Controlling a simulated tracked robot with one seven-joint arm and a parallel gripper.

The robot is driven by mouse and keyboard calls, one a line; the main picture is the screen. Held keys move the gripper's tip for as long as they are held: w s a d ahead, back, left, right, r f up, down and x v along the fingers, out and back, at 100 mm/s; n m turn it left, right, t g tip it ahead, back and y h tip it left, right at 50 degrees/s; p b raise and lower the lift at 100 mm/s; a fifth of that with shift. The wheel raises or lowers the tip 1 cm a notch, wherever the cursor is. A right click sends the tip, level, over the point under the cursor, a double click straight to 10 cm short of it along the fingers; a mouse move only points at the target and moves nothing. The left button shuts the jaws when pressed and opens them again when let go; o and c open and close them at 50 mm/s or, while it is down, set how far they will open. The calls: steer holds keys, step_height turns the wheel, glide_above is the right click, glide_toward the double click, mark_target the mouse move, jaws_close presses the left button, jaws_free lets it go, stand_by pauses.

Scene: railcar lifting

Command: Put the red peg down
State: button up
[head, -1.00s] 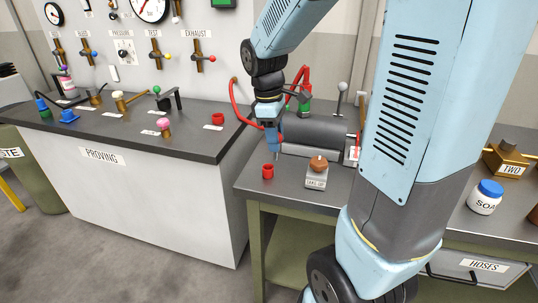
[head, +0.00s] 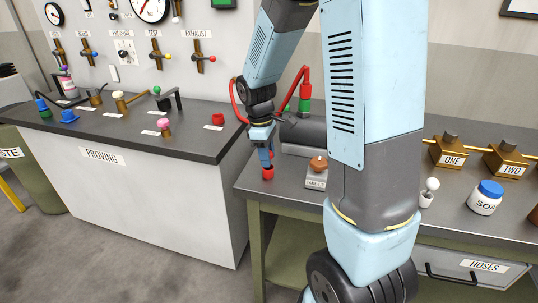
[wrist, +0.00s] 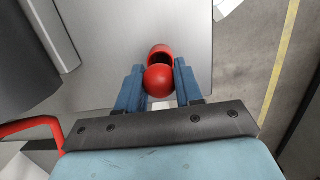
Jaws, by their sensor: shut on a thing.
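The red peg (wrist: 158,82) shows its round red head between the fingertips in the wrist view. My gripper (wrist: 158,86) has its blue fingers on both sides of the head and is shut on it.
A small labelled block with a brown knob (head: 318,164) stands close to the right. A dark cylinder (head: 305,132) lies behind. A soap jar (head: 485,197) stands far right.

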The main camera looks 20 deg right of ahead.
steer(key=shift+f, duration=0.2)
steer(key=o, duration=1.1)
step_height(320, 180, up, 12)
steer(key=a, duration=0.1)
steer(key=shift+s+d+r+m+t+y, duration=0.3)
steer(key=shift+s+r+m+t, duration=1.1)
steer(key=shift+s, duration=1.9)
steer(key=shift+s+d+r+m+t+y, duration=0.25)
steer(key=shift+s+r+m+t, duration=0.5)
steer(key=shift+s+r+m, duration=1.9)
steer(key=shift+s+d+r+m+t+y, duration=0.25)
steer(key=shift+s+r+m+t, duration=0.7)
steer(key=shift+s, duration=2.95)
steer(key=shift+f+m, duration=0.25)
steer(key=shift+m, duration=0.15)
